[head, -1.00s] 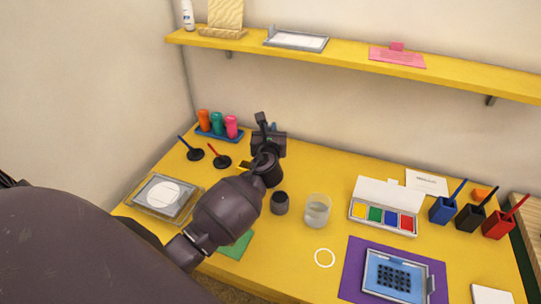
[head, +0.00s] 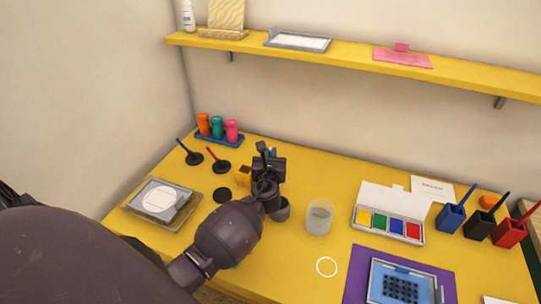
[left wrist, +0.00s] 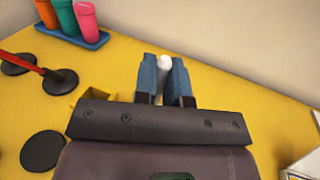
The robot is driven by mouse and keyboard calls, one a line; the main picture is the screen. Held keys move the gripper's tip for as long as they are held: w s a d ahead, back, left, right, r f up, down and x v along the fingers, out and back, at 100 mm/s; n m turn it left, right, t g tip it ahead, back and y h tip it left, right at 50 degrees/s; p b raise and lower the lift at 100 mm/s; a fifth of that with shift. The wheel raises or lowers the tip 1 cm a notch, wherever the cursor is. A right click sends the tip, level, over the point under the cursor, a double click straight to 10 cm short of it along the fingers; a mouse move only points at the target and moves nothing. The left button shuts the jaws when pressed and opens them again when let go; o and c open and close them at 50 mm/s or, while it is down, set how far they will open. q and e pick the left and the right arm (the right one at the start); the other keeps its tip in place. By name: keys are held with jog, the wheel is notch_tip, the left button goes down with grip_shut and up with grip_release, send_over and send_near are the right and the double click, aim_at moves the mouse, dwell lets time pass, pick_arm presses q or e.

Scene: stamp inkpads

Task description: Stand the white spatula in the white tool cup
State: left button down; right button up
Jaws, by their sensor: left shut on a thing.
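My left gripper (head: 271,153) is over the middle-left of the yellow table. In the left wrist view my left gripper (left wrist: 165,82) has its blue fingers closed on a thin white thing (left wrist: 164,62), which looks like the white spatula. Only its rounded white end shows; the rest is hidden between and behind the fingers. My right gripper is not in view.
A small yellow box (head: 243,175), a black disc (head: 222,194) and a red-handled tool (head: 215,159) are close on the left. A paint box (head: 389,222) is further right. Table between glass and back wall is clear.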

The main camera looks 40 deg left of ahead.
pick_arm(q)
jog(key=shift+f, duration=0.15)
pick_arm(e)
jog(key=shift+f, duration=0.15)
